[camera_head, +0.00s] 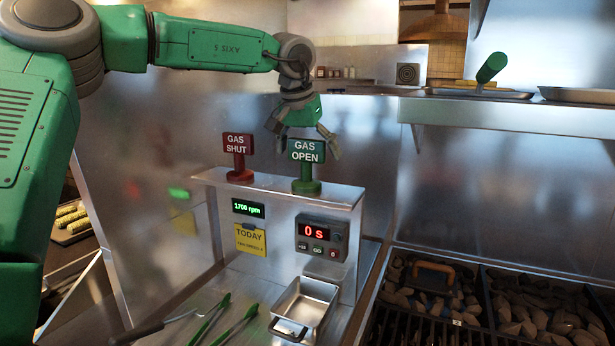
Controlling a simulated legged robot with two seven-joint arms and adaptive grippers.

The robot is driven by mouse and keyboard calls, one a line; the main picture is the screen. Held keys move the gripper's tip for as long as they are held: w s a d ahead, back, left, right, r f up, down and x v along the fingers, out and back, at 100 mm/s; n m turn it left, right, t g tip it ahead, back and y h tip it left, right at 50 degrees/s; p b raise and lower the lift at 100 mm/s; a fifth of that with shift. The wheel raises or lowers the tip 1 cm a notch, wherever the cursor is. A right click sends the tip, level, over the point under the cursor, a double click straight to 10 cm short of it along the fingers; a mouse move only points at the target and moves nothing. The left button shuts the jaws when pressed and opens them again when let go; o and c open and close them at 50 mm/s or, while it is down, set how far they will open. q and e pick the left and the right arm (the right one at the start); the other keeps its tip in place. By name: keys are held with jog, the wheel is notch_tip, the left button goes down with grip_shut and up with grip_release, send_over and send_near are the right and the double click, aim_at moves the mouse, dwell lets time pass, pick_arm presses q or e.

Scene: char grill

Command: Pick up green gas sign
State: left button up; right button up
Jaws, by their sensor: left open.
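The green gas sign (306,152) reads "GAS OPEN" and stands upright on a round green base on the metal ledge (340,192). A red sign (238,146) reading "GAS SHUT" stands to its left on the same ledge. My left gripper (304,141) comes down from above, with its fingers spread to either side of the top of the green sign. The fingers look open, and I see no clear contact with the sign. My right gripper is not in view.
Below the ledge are a 1700 rpm display (248,208), a yellow note (250,241) and a red timer (322,234). A small metal pan (318,292) and green tongs (236,325) lie below. The charcoal grill (425,325) is at right, under a shelf (520,112).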

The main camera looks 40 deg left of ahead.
pick_arm(q)
jog(key=c, duration=1.7)
jog(key=shift+r, duration=0.1)
